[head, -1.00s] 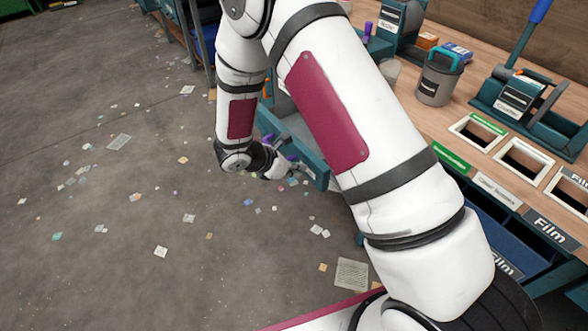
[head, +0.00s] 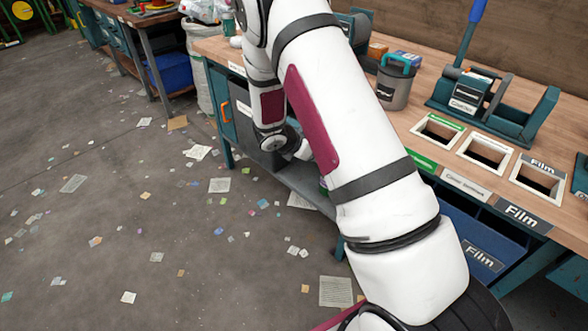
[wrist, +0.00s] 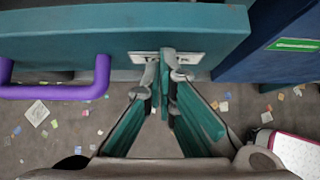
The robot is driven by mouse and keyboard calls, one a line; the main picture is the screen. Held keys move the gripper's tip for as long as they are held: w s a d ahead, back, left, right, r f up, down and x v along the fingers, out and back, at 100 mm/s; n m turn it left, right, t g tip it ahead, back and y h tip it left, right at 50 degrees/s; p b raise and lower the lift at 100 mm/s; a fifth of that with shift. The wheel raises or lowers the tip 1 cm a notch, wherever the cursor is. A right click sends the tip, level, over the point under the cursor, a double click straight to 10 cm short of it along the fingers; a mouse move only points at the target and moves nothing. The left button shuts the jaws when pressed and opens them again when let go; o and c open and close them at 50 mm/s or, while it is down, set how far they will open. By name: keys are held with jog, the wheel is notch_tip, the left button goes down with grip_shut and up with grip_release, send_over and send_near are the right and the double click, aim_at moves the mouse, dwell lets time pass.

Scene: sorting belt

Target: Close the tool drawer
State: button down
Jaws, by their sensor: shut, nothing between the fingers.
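The tool drawer's teal front (wrist: 60,55) fills the upper part of the wrist view, with a purple handle (wrist: 85,92) at left and a white label low on the panel. My gripper (wrist: 166,68) is shut and empty, its fingertips at the label, right of the handle. Whether they touch the panel I cannot tell. The drawer's inside does not show. In the head view my arm hides the drawer, and no drawer front is seen jutting out from the bench. My gripper (head: 303,150) is mostly hidden behind my arm there.
A blue bin with a green label (wrist: 298,44) is right of the drawer. The wooden bench top (head: 410,118) holds a grey bucket (head: 395,85) and has framed openings. An orange-handled teal cabinet door (head: 222,103) is at left. The paper-littered floor (head: 120,220) is open.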

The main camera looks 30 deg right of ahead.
jog(key=d, duration=0.1)
jog(key=w+d, duration=0.1)
jog(key=d, duration=0.3)
jog(key=shift+w+d+b, duration=0.2)
jog(key=shift+w+b, duration=0.1)
jog(key=shift+w, duration=0.05)
jog(key=shift+d+r, duration=0.1)
